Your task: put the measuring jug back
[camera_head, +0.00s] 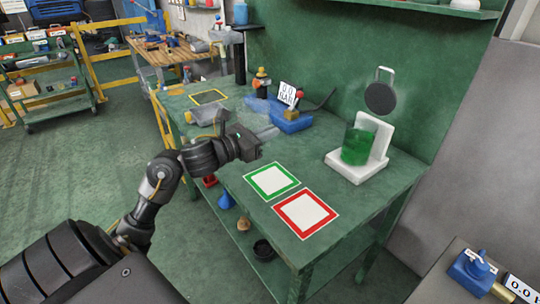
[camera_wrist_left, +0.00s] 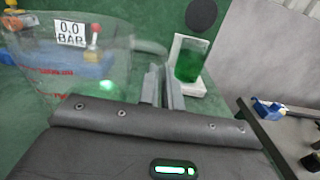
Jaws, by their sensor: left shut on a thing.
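The measuring jug (camera_wrist_left: 85,75) is clear, with red markings, and fills the left of the left wrist view. Its handle reaches right toward the fingers of my left gripper (camera_wrist_left: 163,88), which are shut on it. In the head view my left gripper (camera_head: 266,134) is above the green workbench (camera_head: 235,185), left of its middle; the clear jug is hard to make out there. On the bench are a yellow-bordered square (camera_head: 208,97), a green-bordered square (camera_head: 272,179) and a red-bordered square (camera_head: 306,213). My right gripper is out of view.
A green beaker (camera_head: 357,147) stands on a white stand (camera_head: 350,172) at the bench's right. A blue gauge unit (camera_head: 292,120) sits at the back. The green-bordered and red-bordered squares look empty. A shelf (camera_head: 400,12) runs above.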

